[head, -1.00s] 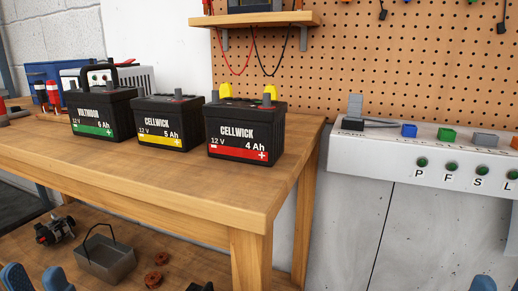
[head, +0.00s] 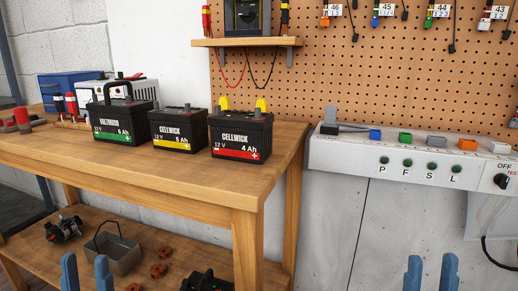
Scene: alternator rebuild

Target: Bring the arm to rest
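My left gripper (head: 86,274) shows at the bottom left as two blue fingers standing apart, with nothing between them. My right gripper (head: 431,274) shows at the bottom right, also with its two blue fingers apart and empty. Both are in front of the wooden bench, low in the view, touching nothing that I can see. The arms behind the fingers are out of the picture.
Three black batteries, green-striped (head: 122,119), yellow-striped (head: 179,131) and red-striped (head: 241,136), stand on the wooden bench (head: 190,178). A grey basket (head: 121,258) sits on the lower shelf. A switch panel (head: 335,153) is at right. A small shelf (head: 245,42) hangs above.

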